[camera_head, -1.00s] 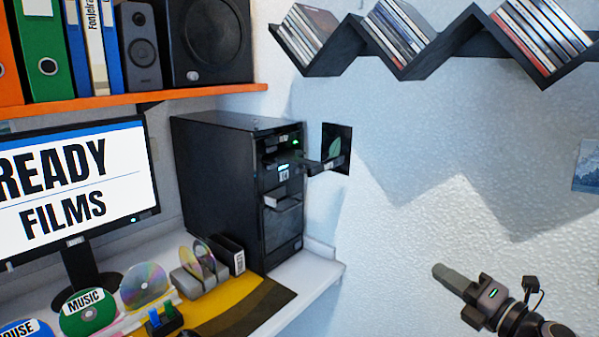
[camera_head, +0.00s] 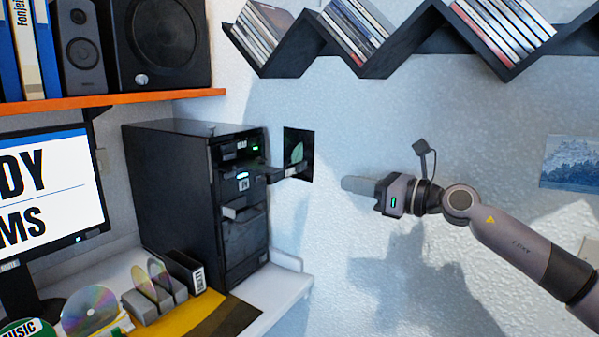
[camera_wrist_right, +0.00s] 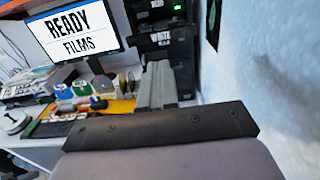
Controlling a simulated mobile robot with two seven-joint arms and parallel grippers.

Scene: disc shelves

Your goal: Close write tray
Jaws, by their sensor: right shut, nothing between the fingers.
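A black computer tower (camera_head: 165,185) stands at the desk's right end. A dark disc tray (camera_head: 285,172) sticks out to the right from its upper front; I cannot read its label in the head view. In the right wrist view a drive front marked WRITE (camera_wrist_right: 160,38) shows beyond the fingers, below one marked READ. My right gripper (camera_head: 345,184) is shut and empty. It points left toward the tower, to the right of the tray and apart from it in the picture. Its grey fingers also show in the wrist view (camera_wrist_right: 156,88). My left gripper is not in view.
A zigzag wall shelf (camera_head: 400,50) with discs hangs above. A disc rack (camera_head: 150,300) and loose discs lie on the white desk (camera_head: 280,288), beside the monitor (camera_head: 50,190). An orange shelf (camera_head: 110,102) with speakers is at upper left.

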